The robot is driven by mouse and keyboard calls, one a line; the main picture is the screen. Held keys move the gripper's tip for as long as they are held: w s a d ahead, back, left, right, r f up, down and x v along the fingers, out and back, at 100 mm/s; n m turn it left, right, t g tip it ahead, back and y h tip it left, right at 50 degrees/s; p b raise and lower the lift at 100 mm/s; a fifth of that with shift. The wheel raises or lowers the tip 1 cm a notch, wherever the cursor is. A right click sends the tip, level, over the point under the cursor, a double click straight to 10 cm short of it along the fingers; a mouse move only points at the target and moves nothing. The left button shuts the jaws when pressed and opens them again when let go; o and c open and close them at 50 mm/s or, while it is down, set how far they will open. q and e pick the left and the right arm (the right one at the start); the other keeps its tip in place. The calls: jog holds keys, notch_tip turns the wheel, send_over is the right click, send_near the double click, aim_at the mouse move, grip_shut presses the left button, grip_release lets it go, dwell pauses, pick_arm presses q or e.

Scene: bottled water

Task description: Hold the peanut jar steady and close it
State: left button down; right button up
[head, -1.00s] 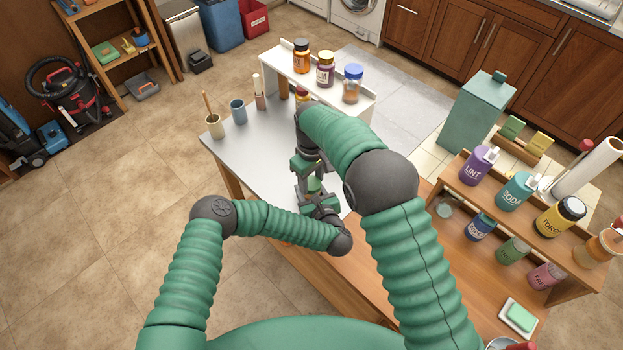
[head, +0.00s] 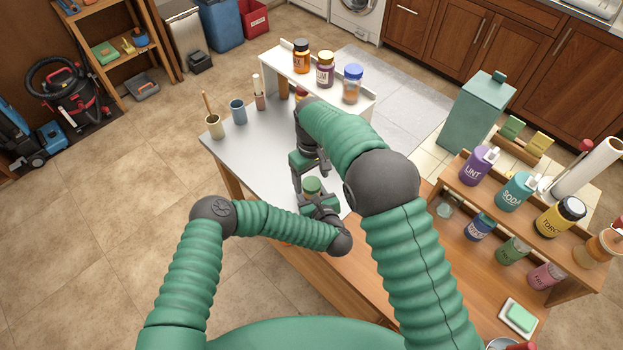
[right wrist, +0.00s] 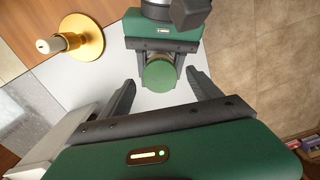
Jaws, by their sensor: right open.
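The peanut jar (head: 312,186) stands at the near part of the grey table top, its round green lid (right wrist: 159,75) on top. Its body is mostly hidden and no label shows. My left gripper (head: 319,205) has a finger on each side of the jar below the lid and is shut on it; it also shows at the top of the right wrist view. My right gripper (right wrist: 161,78) is open and empty above the lid, its two fingers apart from it on either side. In the head view, my right arm hides part of this area.
A white riser (head: 285,75) with several jars stands at the table's back. A brush cup (head: 215,126), a blue cup (head: 238,111) and a gold-based holder (right wrist: 75,40) stand on the table. A wooden rack (head: 455,185) with bottles is at right.

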notch_tip(320, 180, up, 11)
jog(key=shift+f, duration=0.15)
pick_arm(q)
jog(key=c, duration=0.6)
grip_release()
